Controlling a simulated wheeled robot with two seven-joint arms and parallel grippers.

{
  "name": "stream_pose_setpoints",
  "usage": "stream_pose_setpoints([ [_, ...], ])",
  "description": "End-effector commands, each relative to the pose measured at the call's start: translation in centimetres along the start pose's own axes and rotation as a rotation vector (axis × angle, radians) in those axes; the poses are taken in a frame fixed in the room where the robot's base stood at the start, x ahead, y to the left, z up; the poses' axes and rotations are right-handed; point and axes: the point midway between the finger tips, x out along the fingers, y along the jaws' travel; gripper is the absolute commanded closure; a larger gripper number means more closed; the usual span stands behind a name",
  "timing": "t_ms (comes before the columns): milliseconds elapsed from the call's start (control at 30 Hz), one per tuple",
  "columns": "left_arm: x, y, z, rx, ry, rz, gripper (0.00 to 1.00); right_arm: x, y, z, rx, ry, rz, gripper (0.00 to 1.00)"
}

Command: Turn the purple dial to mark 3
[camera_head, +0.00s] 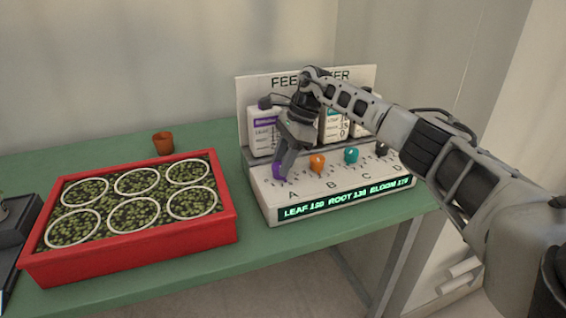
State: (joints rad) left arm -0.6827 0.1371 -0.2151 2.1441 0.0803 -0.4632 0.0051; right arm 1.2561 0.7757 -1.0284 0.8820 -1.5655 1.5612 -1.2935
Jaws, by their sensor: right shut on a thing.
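The purple dial (279,171) is at the left end of the row on the white feed mixer (265,204), above the letter A. My right gripper (284,164) comes down from above and is shut on the purple dial. The gripper hides the dial's upper part, and the marks around it are too small to read. The orange dial (317,163), the teal dial (351,155) and a dark dial (382,149) stand in line to its right. My left gripper is not in view.
A red tray (136,257) with several white rings on green plants fills the left of the green table (110,149). A small terracotta pot (163,143) stands behind it. The mixer's green display (346,197) reads leaf, root and bloom values. Bottles stand behind the dials.

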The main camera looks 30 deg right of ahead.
Motion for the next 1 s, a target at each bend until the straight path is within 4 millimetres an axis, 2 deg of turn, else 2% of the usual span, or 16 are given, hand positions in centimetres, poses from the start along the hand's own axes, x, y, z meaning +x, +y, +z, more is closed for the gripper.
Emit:
stream_pose_setpoints([
  [300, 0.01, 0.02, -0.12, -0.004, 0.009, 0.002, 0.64, -0.11, -0.16, 0.02, -0.086, 0.000, 0.032, 0.87],
  [767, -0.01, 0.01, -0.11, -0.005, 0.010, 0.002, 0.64, -0.15, -0.16, 0.01, -0.096, 0.002, 0.035, 0.87],
  [800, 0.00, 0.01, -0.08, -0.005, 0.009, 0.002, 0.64, -0.15, -0.16, 0.01, -0.096, 0.002, 0.035, 0.56],
  [833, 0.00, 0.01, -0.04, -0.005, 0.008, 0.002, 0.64, -0.14, -0.16, 0.01, -0.096, 0.002, 0.035, 0.48],
  [867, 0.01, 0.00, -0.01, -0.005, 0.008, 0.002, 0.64, -0.14, -0.16, 0.01, -0.096, 0.002, 0.035, 0.43],
  [1000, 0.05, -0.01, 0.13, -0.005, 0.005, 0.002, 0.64, -0.09, -0.14, 0.00, -0.095, 0.001, 0.036, 0.43],
])
